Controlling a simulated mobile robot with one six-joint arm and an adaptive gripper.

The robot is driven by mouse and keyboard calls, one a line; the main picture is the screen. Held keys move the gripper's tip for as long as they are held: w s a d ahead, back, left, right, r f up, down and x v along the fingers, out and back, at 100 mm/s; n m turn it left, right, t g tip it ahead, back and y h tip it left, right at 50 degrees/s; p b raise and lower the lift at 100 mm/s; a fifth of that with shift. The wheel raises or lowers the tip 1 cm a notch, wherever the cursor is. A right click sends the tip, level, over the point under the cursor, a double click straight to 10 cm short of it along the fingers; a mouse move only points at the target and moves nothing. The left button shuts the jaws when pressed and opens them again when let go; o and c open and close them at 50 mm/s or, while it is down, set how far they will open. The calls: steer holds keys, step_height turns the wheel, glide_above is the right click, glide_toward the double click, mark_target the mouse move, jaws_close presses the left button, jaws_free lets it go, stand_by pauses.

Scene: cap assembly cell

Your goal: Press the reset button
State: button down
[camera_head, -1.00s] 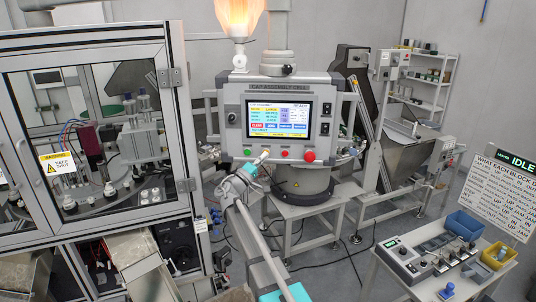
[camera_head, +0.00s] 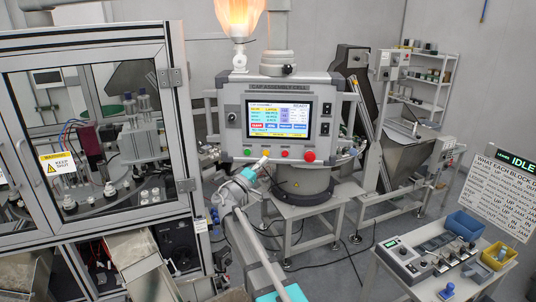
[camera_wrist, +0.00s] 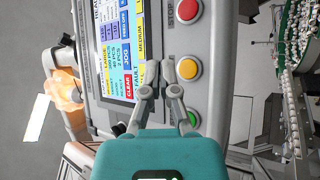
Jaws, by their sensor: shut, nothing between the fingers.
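The control panel (camera_head: 238,142) carries a row of buttons below its screen. A yellow button (camera_wrist: 187,69) sits between a red button (camera_wrist: 188,11) and a green button (camera_wrist: 193,118) in the wrist view. The red one has a STOP label; I cannot read a reset label. My gripper (camera_wrist: 160,70) is shut and empty, its fingertips just left of the yellow button in the wrist view. I cannot tell whether they touch the panel. In the head view my gripper (camera_head: 262,163) is in front of the button row, near the yellow button (camera_head: 266,153).
A big red mushroom button (camera_head: 309,156) sits at the right of the row. The lit touchscreen (camera_head: 279,118) is just above the buttons. A glass-doored machine (camera_head: 90,130) stands close at left. A table (camera_head: 400,279) with a control box is at lower right.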

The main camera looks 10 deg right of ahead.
steer(key=shift+s+a, duration=0.2)
steer(key=shift+s, duration=0.4)
steer(key=shift+s+a, duration=0.15)
steer(key=shift+s, duration=0.45)
steer(key=s+d+f+m+g+y+b, duration=0.2)
steer(key=s+d+f+g+y+b, duration=0.25)
steer(key=f, duration=0.65)
steer(key=s+d+f+m+g+y+b, duration=0.1)
steer(key=s+d+f+g+y+b, duration=0.2)
steer(key=s+d+f, duration=0.65)
steer(key=s+a+f+g+y+b, duration=0.2)
steer(key=s+a+f+y, duration=0.3)
steer(key=f, duration=0.4)
steer(key=s+a+f+g+y+b, duration=0.3)
steer(key=s+a+f+y, duration=0.3)
steer(key=s+f, duration=0.2)
steer(key=shift+s+a+f, duration=0.15)
steer(key=shift+a+f, duration=0.2)
steer(key=shift+f, duration=0.55)
